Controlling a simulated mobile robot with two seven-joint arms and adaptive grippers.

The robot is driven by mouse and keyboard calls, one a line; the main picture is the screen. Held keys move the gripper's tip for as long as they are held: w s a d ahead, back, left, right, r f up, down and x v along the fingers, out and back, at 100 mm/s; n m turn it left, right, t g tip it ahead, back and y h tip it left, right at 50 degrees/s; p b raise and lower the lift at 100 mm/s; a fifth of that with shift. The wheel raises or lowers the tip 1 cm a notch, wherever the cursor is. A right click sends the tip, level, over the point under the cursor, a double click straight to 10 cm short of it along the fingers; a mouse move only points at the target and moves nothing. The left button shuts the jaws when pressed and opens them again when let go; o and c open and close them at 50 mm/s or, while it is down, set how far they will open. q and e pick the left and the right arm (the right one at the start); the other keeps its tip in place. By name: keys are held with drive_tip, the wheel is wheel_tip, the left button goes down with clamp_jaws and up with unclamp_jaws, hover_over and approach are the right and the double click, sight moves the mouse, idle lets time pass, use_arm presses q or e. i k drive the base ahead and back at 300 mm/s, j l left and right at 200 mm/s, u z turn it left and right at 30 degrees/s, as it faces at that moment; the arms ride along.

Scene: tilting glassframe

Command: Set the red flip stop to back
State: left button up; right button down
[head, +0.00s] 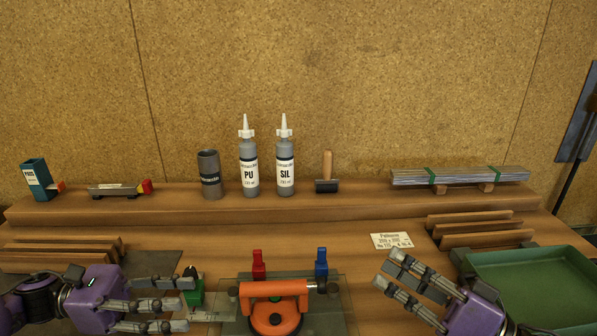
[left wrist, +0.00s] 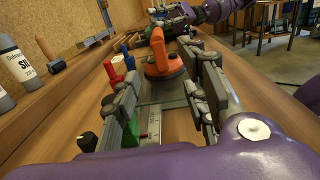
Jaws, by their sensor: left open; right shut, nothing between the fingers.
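The red flip stop (head: 258,264) stands upright behind the glass plate (head: 333,310), left of the blue stop (head: 321,262). The red stop also shows in the left wrist view (left wrist: 114,73), just left of my left fingers. My left gripper (head: 188,305) is open, left of the plate and to the front left of the red stop, not touching it. A green block (head: 195,297) with a dark knob is by its upper fingers; whether they touch is unclear. My right gripper (head: 385,268) is shut and empty, right of the blue stop.
An orange suction lifter (head: 275,289) sits on the plate, in front of the stops. Bottles, a roller and a bundle of strips (head: 460,176) stand on the rear shelf. Wooden racks flank the plate, with a green tray (head: 535,278) at right.

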sight(259, 271)
drive_tip(key=k, duration=1)
